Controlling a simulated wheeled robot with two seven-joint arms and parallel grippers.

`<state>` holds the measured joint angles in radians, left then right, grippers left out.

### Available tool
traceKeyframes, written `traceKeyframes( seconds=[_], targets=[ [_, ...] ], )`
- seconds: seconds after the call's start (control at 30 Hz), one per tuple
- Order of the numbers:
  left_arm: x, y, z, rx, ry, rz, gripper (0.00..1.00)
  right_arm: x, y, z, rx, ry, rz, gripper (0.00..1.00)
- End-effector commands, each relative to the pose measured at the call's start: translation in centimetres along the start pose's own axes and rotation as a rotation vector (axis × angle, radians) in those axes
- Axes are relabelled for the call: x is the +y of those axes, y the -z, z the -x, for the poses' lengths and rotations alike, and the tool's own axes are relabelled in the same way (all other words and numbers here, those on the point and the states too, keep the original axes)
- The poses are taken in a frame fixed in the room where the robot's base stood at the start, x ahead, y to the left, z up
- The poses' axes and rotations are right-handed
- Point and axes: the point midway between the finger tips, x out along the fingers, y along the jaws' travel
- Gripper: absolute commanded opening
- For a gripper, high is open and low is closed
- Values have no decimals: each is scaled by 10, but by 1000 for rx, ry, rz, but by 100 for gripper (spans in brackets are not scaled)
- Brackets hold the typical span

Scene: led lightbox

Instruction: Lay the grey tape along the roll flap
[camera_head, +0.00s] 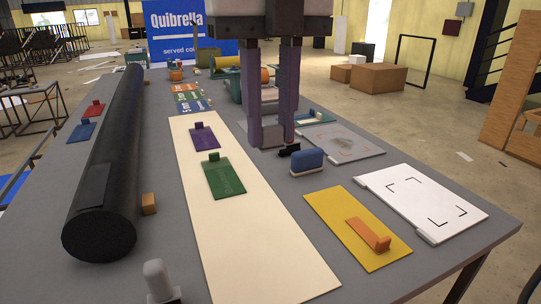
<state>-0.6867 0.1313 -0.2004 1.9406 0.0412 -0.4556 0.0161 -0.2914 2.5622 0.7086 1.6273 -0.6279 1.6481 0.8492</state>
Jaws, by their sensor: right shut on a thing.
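My right gripper (271,136) comes down from the top centre. Its two purple fingers are shut on a small grey block (272,133), which may be the grey tape or its holder; the fingers hide part of it. It is low over the table, right of the cream strip; I cannot tell if the block touches the table. The long black roll (123,135) lies along the left side of the table, apart from the gripper. A dark flap (93,186) shows on its near left side. My left gripper is not in view.
Green (225,182) and purple (203,139) cards lie on the cream strip (245,245). Yellow (340,215) and white (415,185) plates lie at right.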

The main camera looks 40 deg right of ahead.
Motion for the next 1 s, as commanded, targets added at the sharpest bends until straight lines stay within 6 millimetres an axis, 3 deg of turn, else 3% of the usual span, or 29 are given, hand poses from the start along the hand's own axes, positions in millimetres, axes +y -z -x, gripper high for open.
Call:
traceKeyframes(
  seconds=[0.2,0.57,1.0],
  targets=[
    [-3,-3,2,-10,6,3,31,0,0,16,1,-1,-1,3],
    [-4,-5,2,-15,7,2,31,0,0,16,1,0,-1,3],
    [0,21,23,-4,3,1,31,0,0,40,1,0,-1,3]
  ],
)
